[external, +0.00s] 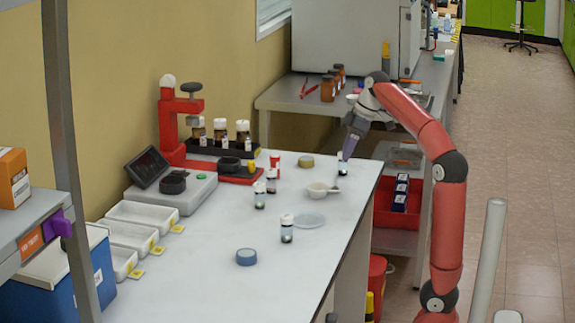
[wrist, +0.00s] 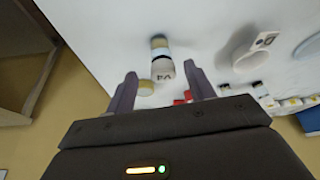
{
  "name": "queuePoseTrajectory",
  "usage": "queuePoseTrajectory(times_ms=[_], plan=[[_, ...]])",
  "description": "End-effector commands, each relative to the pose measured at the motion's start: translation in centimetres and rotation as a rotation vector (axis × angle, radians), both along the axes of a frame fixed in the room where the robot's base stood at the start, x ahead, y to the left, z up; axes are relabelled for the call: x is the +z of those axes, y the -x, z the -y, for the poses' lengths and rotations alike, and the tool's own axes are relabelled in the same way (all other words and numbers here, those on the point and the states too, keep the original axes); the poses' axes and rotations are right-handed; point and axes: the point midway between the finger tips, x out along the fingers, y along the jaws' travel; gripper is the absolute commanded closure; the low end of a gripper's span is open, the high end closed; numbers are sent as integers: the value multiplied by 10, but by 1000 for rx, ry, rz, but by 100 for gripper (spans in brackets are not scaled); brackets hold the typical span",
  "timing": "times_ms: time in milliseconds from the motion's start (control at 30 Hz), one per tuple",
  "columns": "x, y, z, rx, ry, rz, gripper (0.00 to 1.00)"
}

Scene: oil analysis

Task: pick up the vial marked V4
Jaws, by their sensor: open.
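The vial marked V4 is a small vial with a white cap; in the wrist view its cap (wrist: 163,70) shows the V4 mark and lies between my finger tips. In the external view this vial (external: 343,168) stands near the table's far right edge, just below my gripper (external: 347,151). In the wrist view my gripper (wrist: 160,71) is open, with one finger on each side of the cap and a gap on both sides.
Other white-capped vials (external: 287,229) stand to the left and front. A red stand (external: 172,125) is at the wall. The front of the white table (external: 200,290) is clear.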

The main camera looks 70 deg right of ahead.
Motion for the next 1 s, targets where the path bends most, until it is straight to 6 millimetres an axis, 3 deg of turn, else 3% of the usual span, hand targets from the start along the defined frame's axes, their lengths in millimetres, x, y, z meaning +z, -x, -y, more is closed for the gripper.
queuePoseTrajectory(times_ms=[200, 533, 900, 1000], plan=[[-33, -10, -6, 2, -2, -1, 46], [-39, -13, -6, 0, 0, 1, 46], [-39, -13, -6, 0, 0, 1, 93], [-38, -13, -6, 0, 0, 1, 95]])
